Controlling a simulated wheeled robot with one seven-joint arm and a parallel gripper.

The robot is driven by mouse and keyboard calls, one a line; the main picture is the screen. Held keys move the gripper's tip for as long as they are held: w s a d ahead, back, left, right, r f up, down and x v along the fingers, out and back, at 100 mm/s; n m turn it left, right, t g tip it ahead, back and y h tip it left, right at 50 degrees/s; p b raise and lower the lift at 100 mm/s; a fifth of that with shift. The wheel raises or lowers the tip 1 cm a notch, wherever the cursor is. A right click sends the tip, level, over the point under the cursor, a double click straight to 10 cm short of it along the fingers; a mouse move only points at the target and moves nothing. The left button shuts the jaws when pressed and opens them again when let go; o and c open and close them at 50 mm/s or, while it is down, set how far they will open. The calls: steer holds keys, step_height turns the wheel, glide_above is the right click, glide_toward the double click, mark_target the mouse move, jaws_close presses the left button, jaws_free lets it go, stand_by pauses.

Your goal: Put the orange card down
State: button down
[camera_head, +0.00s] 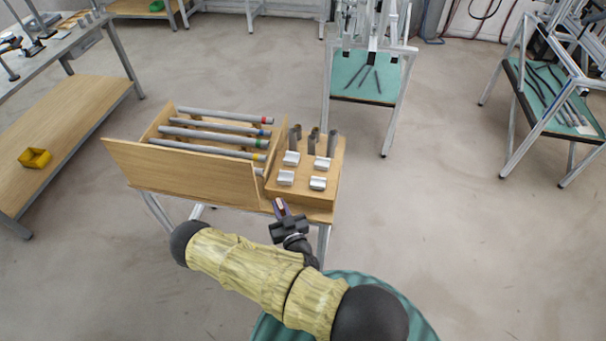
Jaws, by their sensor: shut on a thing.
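My gripper (281,208) is at the front edge of the wooden rack stand (180,172), just below its right-hand block. It is shut on a small thin thing that shows only as a sliver with a hint of orange between the dark fingers, taken as the orange card. Most of the card is hidden by the fingers. Whether it touches the stand cannot be told from this view.
The stand holds several grey tubes (215,132) with coloured ends.

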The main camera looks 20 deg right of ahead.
steer(key=shift+w+d+f+h+b, duration=0.1)
steer(key=shift+w+f+h+b, duration=0.1)
steer(key=shift+w+h+b, duration=0.15)
steer(key=w+d+r+m+g+h+b, duration=0.1)
steer(key=w+d+r+m+h+b, duration=0.1)
steer(key=w+d+b, duration=0.4)
steer(key=w+d+r+m+g+h+b, duration=0.2)
steer(key=w+d+m+h+b, duration=0.2)
steer(key=b, duration=1)
steer(key=w+d+h, duration=0.3)
steer(key=w, duration=0.1)
steer(key=shift+r+m+b, duration=0.35)
steer(key=shift+m+b, duration=0.05)
step_height(320, 180, down, 6)
steer(key=shift+s+r+p, duration=0.15)
steer(key=shift+r+p, duration=0.1)
steer(key=shift+p, duration=0.05)
steer(key=shift+f, duration=0.2)
